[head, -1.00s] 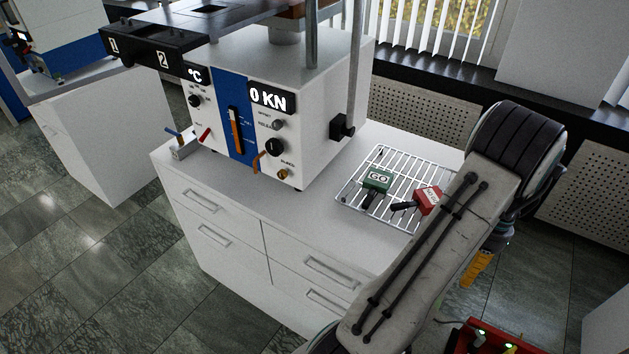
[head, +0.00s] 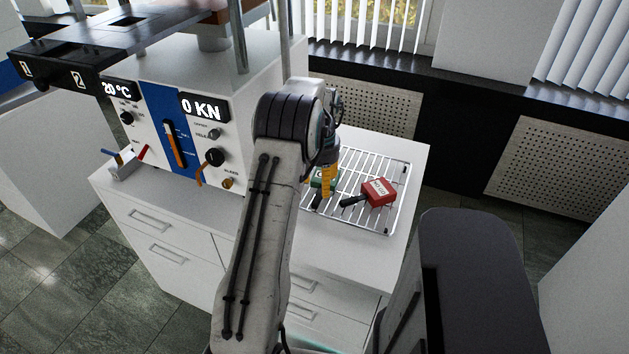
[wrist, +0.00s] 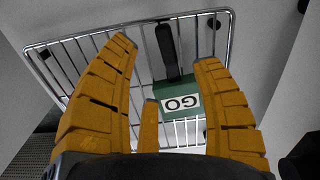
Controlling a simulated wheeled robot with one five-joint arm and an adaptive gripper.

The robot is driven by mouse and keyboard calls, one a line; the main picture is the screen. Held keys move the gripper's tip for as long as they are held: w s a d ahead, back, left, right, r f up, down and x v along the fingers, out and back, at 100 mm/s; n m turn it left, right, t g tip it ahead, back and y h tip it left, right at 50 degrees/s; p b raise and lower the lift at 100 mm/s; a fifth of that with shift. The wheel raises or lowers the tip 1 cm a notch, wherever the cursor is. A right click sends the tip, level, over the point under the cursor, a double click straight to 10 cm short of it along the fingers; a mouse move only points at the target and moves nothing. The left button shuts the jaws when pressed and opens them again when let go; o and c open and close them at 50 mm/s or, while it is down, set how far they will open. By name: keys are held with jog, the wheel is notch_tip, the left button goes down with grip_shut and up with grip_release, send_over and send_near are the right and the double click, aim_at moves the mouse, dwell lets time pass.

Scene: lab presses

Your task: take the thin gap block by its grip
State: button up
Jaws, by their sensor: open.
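A green block (wrist: 177,99) marked GO lies on the wire rack (wrist: 224,40) in the wrist view, with its black grip (wrist: 167,52) pointing toward the top. My gripper (wrist: 164,58) is open, its yellow fingers spread left and right of the grip and block, with nothing held. In the head view the gripper (head: 326,186) hangs over the green block (head: 313,184) and partly hides it. A red block (head: 379,191) with a black grip (head: 353,200) lies to the right on the rack. I cannot tell from the marking which block is the thin one.
The rack sits on a white cabinet top (head: 413,165). A white press (head: 232,111) reading 0 KN stands to the left of my arm. A dark rounded form fills the lower right of the head view. Bare cabinet top shows right of the rack.

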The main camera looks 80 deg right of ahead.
aim_at(319, 199)
jog(key=f, duration=0.5)
jog(key=shift+w+a+p, duration=0.15)
jog(key=shift+w+p, duration=0.1)
jog(key=shift+p, duration=0.1)
jog(key=shift+f, duration=0.85)
jog(key=shift+c, duration=0.4)
grip_shut()
